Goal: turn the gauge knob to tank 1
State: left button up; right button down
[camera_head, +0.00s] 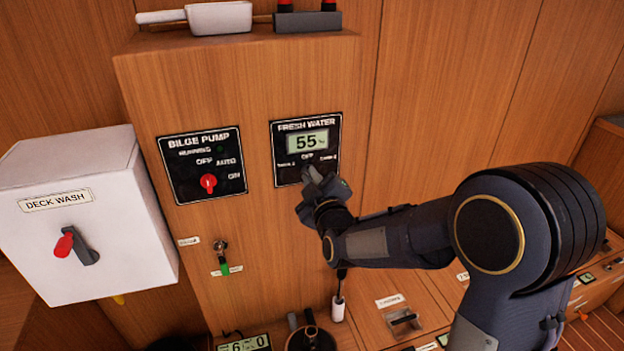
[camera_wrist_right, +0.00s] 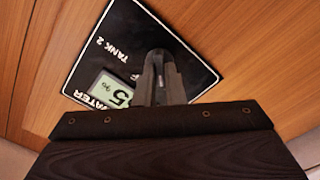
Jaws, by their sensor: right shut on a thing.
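The black FRESH WATER gauge panel (camera_head: 282,139) is on the upright wooden cabinet front, with a lit display (camera_head: 307,141) reading 55. Below the display are small labels: OFF in the middle and a tank label on each side, too small to read surely. In the right wrist view the panel (camera_wrist_right: 112,38) shows tilted, with TANK 2 legible. My right gripper (camera_head: 318,182) is at the panel's lower edge, its fingers (camera_wrist_right: 160,78) shut on the gauge knob. The knob is hidden behind the fingers, so its pointing direction cannot be seen. My left gripper is out of view.
The BILGE PUMP panel (camera_head: 217,188) with a red knob is left of the gauge. A white DECK WASH box (camera_head: 92,228) juts out further left. Small items stand on the lower counter.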

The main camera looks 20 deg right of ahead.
jog(key=c, duration=1.5)
grip_release()
jog(key=s, duration=0.7)
jog(key=shift+s+d, duration=0.15)
jog(key=shift+s, duration=0.25)
